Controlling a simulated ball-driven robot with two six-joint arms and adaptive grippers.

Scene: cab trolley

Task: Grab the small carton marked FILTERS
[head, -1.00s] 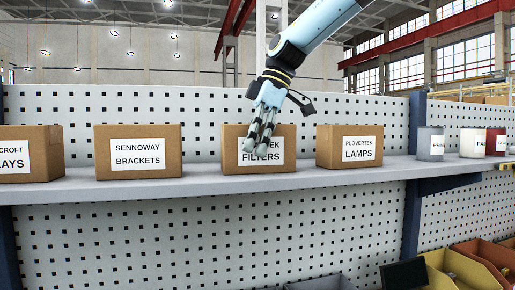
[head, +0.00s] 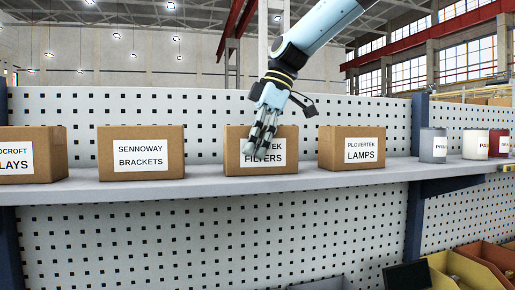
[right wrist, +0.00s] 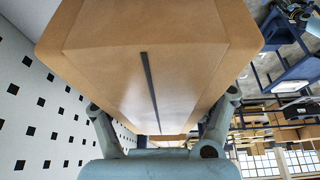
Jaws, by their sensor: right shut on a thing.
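The small brown carton marked FILTERS (head: 284,160) stands on the shelf in the head view, between the BRACKETS carton and the LAMPS carton. My right gripper (head: 261,143) comes down from above and covers part of its label. In the right wrist view the carton (right wrist: 190,75) fills the middle, with a dark slit along its top face. The fingers of my right gripper (right wrist: 158,125) lie on both sides of it, shut on it. The carton looks upright and still at shelf level. My left gripper is not in view.
The BRACKETS carton (head: 141,137) stands to the left, with another carton (head: 45,145) beyond it. The LAMPS carton (head: 351,138) stands close on the right. Several cans (head: 433,146) stand farther right on the shelf (head: 210,185). A perforated panel (head: 150,100) rises behind.

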